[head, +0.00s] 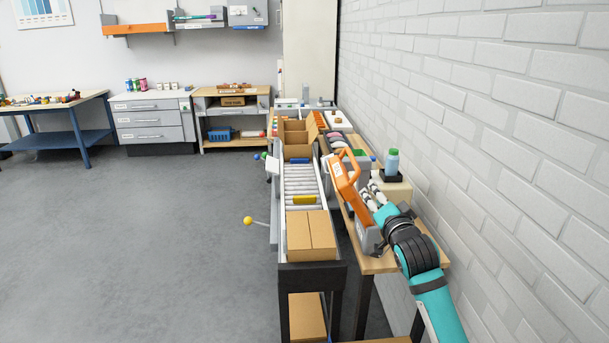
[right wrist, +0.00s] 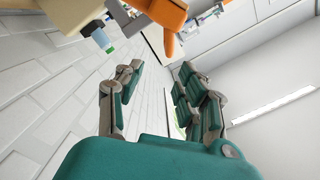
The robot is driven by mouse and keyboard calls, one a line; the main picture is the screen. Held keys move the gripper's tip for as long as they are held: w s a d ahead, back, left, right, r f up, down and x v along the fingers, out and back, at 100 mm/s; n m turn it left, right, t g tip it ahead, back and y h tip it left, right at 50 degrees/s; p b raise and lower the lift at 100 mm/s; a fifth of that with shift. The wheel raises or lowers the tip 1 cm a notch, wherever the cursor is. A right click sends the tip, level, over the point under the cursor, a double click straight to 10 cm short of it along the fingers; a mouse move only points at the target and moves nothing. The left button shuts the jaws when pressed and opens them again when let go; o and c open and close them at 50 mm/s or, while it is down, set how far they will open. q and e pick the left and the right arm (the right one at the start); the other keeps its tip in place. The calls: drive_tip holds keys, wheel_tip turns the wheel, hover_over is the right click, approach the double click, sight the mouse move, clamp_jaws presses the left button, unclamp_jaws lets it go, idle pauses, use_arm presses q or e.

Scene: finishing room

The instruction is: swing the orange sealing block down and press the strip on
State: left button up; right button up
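The orange sealing block (head: 344,178) stands raised, tilted, at the right side of the roller conveyor. It also shows at the top of the right wrist view (right wrist: 167,14), beyond my fingertips. My right gripper (head: 374,193) is just right of it in the head view. In the right wrist view the fingers (right wrist: 162,78) are spread with nothing between them, and a gap shows to the orange part. A closed cardboard box (head: 311,236) with a seam along its top sits at the conveyor's near end. I cannot make out the strip. My left gripper is out of view.
A green-capped bottle (head: 392,163) stands right of the sealing block, close to my right gripper. An open carton (head: 296,134) is at the conveyor's far end. A yellow piece (head: 304,200) lies across the rollers. The brick wall bounds the right; the floor at left is clear.

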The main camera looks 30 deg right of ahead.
drive_tip(key=r, duration=0.2)
drive_tip(key=p, duration=0.2)
approach(355, 161)
use_arm(q)
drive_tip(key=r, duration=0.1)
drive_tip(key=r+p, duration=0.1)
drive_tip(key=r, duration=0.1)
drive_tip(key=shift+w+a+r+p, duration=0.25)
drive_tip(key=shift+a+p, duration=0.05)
drive_tip(key=shift+p, duration=0.1)
use_arm(e)
drive_tip(key=x, duration=1)
drive_tip(key=shift+w+d+f, duration=0.1)
drive_tip(key=shift+w+f, duration=0.05)
drive_tip(key=shift+f, duration=0.25)
clamp_jaws()
